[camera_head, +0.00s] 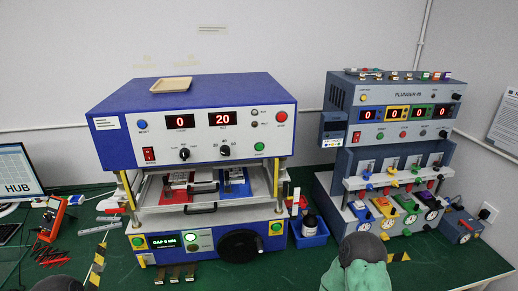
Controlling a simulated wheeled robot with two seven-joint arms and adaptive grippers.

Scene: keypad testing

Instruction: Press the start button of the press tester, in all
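The press tester (115,108) is the large blue and white machine left of centre. Its two red displays read 0 and 20. A green button (259,146) is on the right of its upper panel, below a red button (281,116). Two more green buttons sit on the lower front, one at the left (139,241) and one at the right (276,227). The labels are too small to read, so I cannot tell which is start. Neither gripper's fingers show. A teal and dark grey part at the bottom right of centre looks like my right arm.
A second grey-blue tester (396,113) with several displays and plungers stands at the right. A blue bin (308,238) with a dark bottle stands between the machines. A monitor (16,172) and an orange meter (52,220) are at the left. The green table (450,262) is clear at front right.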

